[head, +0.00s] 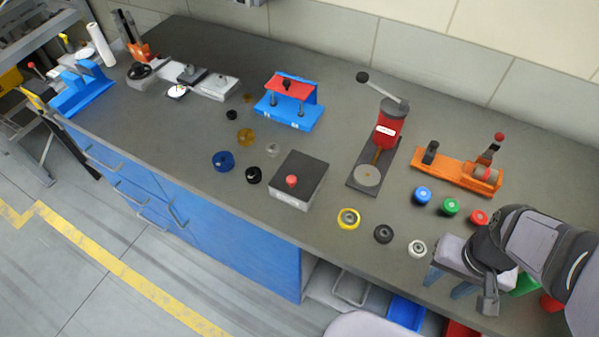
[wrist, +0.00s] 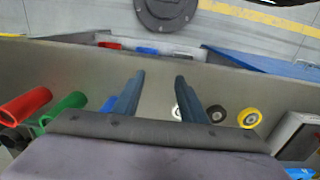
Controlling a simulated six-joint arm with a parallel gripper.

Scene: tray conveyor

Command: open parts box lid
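The parts box (head: 290,200) is a light grey box near the middle of the bench's front edge in the head view. Its dark lid (head: 309,169) lies flat on top, closed, with a red knob (head: 291,181) on it. In the wrist view only a part of what looks like the box (wrist: 298,135) shows at the right edge; its knob is not visible there. My gripper (head: 449,283) is at the front right of the bench, well right of the box. In the wrist view my gripper (wrist: 160,79) has its two fingers apart, with nothing between them.
Yellow (head: 348,218), dark (head: 383,233) and white (head: 417,248) rings lie between my gripper and the box. A red press (head: 387,130) stands behind the box, and an orange fixture (head: 455,172) at the right. Blue (head: 222,161) and black (head: 253,175) pieces lie left of the box.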

